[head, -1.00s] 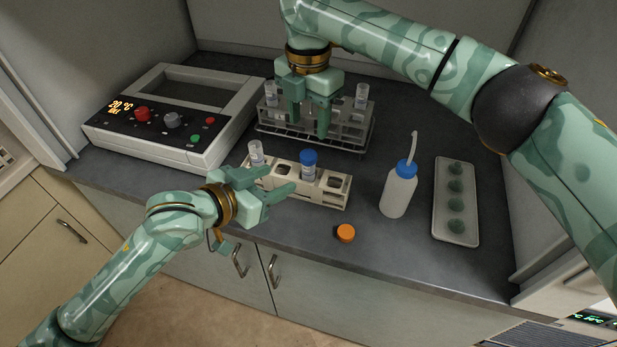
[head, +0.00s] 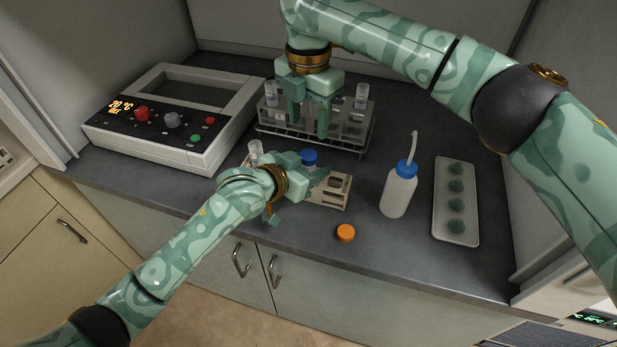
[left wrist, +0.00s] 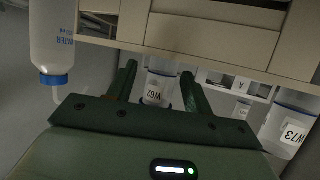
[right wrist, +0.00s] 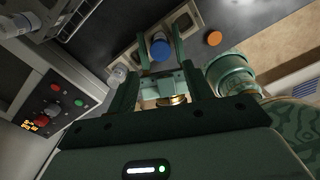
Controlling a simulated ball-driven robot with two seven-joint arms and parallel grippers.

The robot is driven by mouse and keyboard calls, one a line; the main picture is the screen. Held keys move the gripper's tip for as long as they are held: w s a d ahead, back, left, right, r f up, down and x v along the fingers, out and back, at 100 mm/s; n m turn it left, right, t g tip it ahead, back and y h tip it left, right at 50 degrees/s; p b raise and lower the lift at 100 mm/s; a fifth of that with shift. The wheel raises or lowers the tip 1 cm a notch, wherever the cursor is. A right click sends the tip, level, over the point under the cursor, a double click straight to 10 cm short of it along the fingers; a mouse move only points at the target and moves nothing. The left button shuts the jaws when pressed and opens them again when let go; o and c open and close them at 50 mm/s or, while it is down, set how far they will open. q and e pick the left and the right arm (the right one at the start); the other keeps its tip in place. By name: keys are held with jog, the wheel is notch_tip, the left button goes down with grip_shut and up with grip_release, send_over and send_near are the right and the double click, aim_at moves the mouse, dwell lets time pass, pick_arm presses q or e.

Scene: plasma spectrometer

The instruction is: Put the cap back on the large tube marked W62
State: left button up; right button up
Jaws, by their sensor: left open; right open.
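The large tube marked W62 (left wrist: 158,88) stands in the front beige rack (head: 334,192). A blue cap (head: 309,156) sits at its top; the right wrist view also shows this cap (right wrist: 160,47). I cannot tell whether it is fully seated. An orange cap (head: 346,232) lies loose on the bench in front of the rack. My left gripper (head: 312,175) is open at the W62 tube, which shows between its fingers (left wrist: 158,82) without clear contact. My right gripper (head: 310,118) is open, pointing down, and overlaps the back rack in the head view.
The W73 tube (left wrist: 287,130), with no cap seen, stands in the front rack's left end. A back rack (head: 352,125) holds several open tubes. A water bottle (head: 398,190) and a tray (head: 441,222) stand right. A control instrument (head: 170,125) is left. Bench around the orange cap is clear.

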aim_at(309, 154)
pick_arm(q)
grip_shut()
pick_arm(e)
jog(key=shift+f, duration=0.1)
jog(key=shift+f, duration=3.95)
jog(key=c, duration=1.1)
jog(key=o, duration=1.1)
jog(key=shift+r, duration=0.1)
jog(key=shift+r, duration=2.2)
